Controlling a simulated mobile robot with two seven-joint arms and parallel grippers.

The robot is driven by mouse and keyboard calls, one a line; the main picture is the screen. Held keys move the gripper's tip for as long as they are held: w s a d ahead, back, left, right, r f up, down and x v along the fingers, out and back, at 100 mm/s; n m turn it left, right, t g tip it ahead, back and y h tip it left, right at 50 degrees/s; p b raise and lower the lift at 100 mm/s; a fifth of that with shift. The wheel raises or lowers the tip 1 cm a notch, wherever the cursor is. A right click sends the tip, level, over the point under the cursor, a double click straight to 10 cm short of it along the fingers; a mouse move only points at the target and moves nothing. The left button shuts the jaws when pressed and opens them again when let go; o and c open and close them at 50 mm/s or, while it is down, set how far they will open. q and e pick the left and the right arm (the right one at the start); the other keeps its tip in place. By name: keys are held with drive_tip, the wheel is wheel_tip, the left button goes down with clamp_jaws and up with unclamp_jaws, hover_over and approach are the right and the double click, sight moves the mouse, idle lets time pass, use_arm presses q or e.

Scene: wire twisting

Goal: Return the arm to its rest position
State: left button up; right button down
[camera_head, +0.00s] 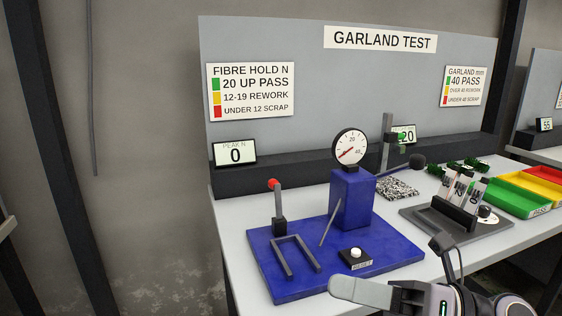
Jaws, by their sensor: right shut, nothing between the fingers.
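My right gripper (345,288) shows at the bottom right, in front of the bench's near edge. Its light grey fingers point left and are shut with nothing between them. My right wrist and a dark bracket rise behind the fingers at the lower right. My left gripper is not in view. The fingers appear just in front of the blue test stand (290,283), near its white button (355,253); I cannot tell the exact gap.
A round dial gauge (349,147) tops a blue post. A red-knobbed lever (275,186) stands at left. A peak display (235,154) reads 0. A dark rack (455,218), a green tray (512,196) and a speckled block (397,188) occupy the right. Open floor lies left.

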drive_tip(key=w+d+f+m+t+h+p, duration=0.2)
drive_tip(key=d+f+m+t+h, duration=0.4)
drive_tip(key=m, duration=0.8)
drive_tip(key=w+d+f+m+t+h+p, duration=0.15)
drive_tip(key=f+m+t+h, duration=0.3)
drive_tip(key=m+t, duration=0.6)
drive_tip(key=s+d+f+m+g+h, duration=0.2)
drive_tip(key=s+f+m+g, duration=0.3)
drive_tip(key=f, duration=0.6)
drive_tip(key=s+d+f+m+g+h+p, duration=0.1)
drive_tip(key=s+f+m+g+h, duration=0.3)
drive_tip(key=s+f+m, duration=0.4)
wheel_tip(320, 180, down, 3)
drive_tip(key=d+m+g, duration=0.1)
drive_tip(key=m, duration=0.1)
drive_tip(key=shift+s+m+p, duration=0.3)
drive_tip(key=shift+s+m, duration=0.05)
drive_tip(key=shift+s, duration=0.05)
drive_tip(key=shift+h, duration=0.25)
